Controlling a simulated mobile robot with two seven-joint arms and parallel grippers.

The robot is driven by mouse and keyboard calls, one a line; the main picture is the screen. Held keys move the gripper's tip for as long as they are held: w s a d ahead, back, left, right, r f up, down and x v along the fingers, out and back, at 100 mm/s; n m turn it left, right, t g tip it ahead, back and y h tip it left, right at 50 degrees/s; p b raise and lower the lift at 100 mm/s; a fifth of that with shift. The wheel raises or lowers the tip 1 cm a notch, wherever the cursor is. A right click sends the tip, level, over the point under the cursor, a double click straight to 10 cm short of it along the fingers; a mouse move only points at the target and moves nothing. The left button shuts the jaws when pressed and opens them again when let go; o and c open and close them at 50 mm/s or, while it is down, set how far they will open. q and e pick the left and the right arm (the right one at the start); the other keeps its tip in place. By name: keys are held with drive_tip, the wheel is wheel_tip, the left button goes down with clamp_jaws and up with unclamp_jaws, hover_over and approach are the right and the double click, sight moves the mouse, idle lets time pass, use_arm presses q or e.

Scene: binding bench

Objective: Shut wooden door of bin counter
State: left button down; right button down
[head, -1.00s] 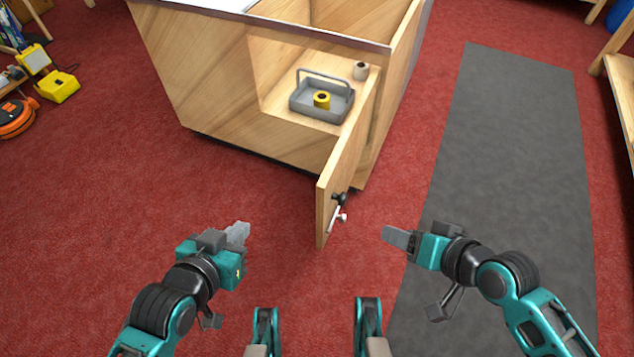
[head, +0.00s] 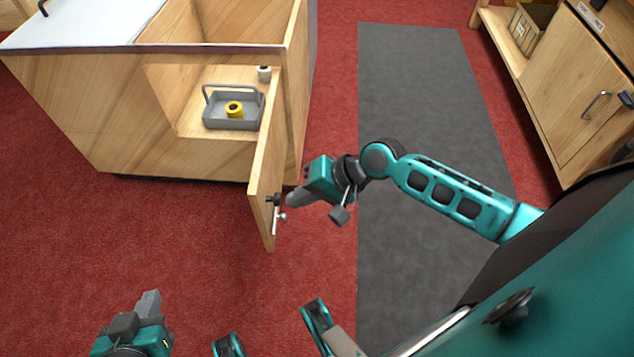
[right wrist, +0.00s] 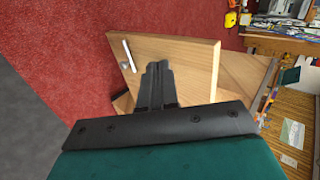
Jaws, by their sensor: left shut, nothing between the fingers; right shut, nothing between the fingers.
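The wooden door (head: 266,180) of the bin counter (head: 120,125) stands wide open, swung out toward me from the right side of the opening. Its metal handle (head: 277,218) is on the face turned to the right. My right gripper (head: 291,201) is shut and empty, just right of the door's outer face near the handle; whether it touches cannot be told. The right wrist view shows the door (right wrist: 190,62) ahead of the shut fingers (right wrist: 157,70), with the handle (right wrist: 128,56) to their left. My left gripper (head: 150,300) is shut and empty at the lower left, apart from the door.
Inside the counter, a grey tray (head: 215,118) holds a yellow roll (head: 234,109); a pale roll (head: 264,74) stands behind it. A dark mat (head: 415,90) lies to the right. Another wooden cabinet (head: 570,95) stands at the far right. Red floor before the counter is clear.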

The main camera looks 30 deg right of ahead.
sight(261, 205)
drive_tip(key=w+a, duration=0.1)
drive_tip(key=w+a+f, duration=0.1)
drive_tip(key=a, duration=0.1)
drive_tip(key=shift+w+a+b, duration=0.1)
drive_tip(key=shift+a+b, duration=0.1)
drive_tip(key=shift+b, duration=0.2)
drive_tip(key=shift+w+a, duration=0.25)
drive_tip(key=shift+a, duration=0.2)
drive_tip(key=shift+r, duration=0.1)
